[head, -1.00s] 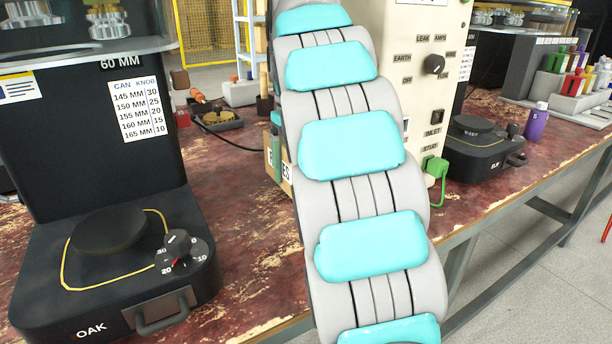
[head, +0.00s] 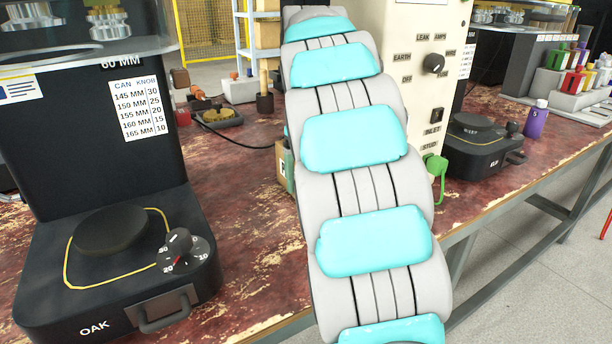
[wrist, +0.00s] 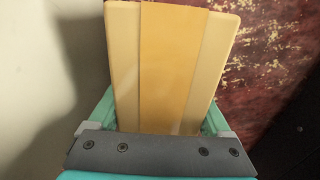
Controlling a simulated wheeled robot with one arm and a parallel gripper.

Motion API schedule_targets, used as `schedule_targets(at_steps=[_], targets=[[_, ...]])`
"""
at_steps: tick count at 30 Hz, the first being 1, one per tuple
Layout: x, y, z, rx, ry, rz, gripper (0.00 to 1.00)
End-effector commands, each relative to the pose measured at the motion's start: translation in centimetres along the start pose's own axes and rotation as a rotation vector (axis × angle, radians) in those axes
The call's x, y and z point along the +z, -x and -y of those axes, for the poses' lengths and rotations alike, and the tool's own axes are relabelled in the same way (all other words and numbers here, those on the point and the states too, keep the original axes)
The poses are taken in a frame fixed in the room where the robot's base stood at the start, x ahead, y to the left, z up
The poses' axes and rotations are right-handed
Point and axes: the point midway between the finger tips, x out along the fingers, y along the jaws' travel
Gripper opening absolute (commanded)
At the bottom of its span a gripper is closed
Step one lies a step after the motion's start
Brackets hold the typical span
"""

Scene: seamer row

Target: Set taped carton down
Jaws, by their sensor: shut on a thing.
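The taped carton (wrist: 165,60) is tan with a broad strip of brown tape along its middle. It fills the centre of the wrist view. My gripper (wrist: 158,118) is shut on it, with a green finger along each side. In the head view my arm hides most of the carton; only a narrow edge with part of a printed label (head: 282,168) shows left of the arm. I cannot tell whether the carton touches the bench (head: 235,160).
A black seamer marked OAK (head: 100,285) stands at the left, with a dial and handle. A cream tester panel (head: 425,90) stands close right of my arm. Behind are a small black tray (head: 215,118) and a cable. Red worn bench top is clear between the seamer and my arm.

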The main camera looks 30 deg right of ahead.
Motion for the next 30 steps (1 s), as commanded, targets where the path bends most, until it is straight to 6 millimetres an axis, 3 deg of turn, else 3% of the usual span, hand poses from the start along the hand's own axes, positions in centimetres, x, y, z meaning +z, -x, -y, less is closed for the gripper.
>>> schedule_targets(at_steps=[2,3,7,20,30], targets=[[0.0,-0.2,0.0,0.000,0.000,-0.001,0.00],[0.0,-0.3,0.0,0.000,0.000,-0.001,0.83],[0.0,-0.2,0.0,0.000,0.000,0.000,0.98],[0.0,0.3,0.0,-0.001,0.000,0.001,1.00],[-0.1,3.6,0.0,-0.001,0.000,-0.001,1.00]])
